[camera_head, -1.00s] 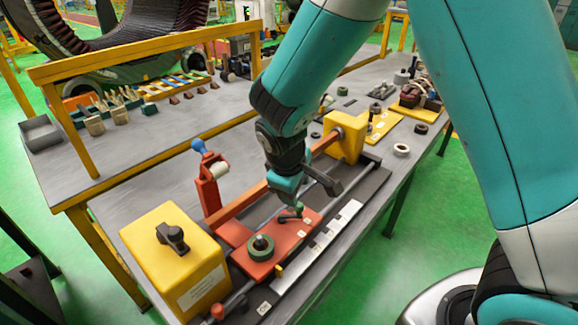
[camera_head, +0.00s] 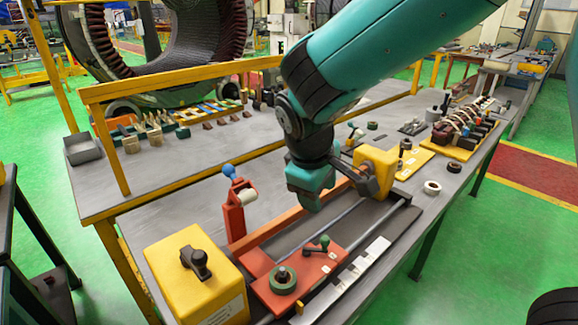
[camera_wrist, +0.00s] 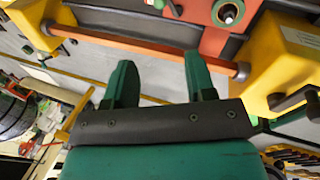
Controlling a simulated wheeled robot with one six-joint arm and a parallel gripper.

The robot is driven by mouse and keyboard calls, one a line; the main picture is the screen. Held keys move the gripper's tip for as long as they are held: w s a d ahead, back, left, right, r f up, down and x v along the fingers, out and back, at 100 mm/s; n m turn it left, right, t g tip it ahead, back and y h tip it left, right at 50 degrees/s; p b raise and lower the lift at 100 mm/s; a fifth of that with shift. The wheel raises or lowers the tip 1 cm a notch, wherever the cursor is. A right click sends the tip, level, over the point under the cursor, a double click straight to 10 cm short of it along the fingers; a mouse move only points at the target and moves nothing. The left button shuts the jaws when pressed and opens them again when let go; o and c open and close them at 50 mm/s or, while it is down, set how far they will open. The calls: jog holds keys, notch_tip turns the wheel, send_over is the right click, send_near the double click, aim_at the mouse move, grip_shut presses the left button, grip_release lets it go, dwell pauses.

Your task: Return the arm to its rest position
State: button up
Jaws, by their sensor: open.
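My teal arm reaches in from the upper right in the head view. My gripper (camera_head: 312,190) hangs above the bench, over the winding fixture with its red carriage plate (camera_head: 318,262). In the wrist view, my gripper (camera_wrist: 160,82) shows two green fingers spread apart with nothing between them. A red bar (camera_wrist: 140,46) of the fixture lies beyond the fingertips. The red plate carries a green ring (camera_head: 283,280) and a small green-knobbed lever (camera_head: 322,243). My gripper looks apart from all of these.
A yellow box (camera_head: 195,285) stands at the fixture's near left end, and a yellow block (camera_head: 375,170) at its far end. A red post with a blue knob (camera_head: 235,205) rises on the left. A yellow rail (camera_head: 190,82) crosses behind. Open green floor (camera_head: 480,240) lies to the right.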

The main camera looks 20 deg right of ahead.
jog(key=s+a+r+g+y, duration=0.1)
jog(key=s+r+y, duration=0.1)
jog(key=s, duration=0.7)
jog(key=s+a+r+m+g+y, duration=0.1)
jog(key=s+a+r+y, duration=0.1)
jog(key=s, duration=0.8)
jog(key=r+y, duration=0.1)
jog(key=y, duration=0.1)
jog(key=shift+s+y+b, duration=0.25)
jog(key=shift+y+b, duration=0.15)
jog(key=shift+a, duration=0.1)
jog(key=shift+c, duration=0.2)
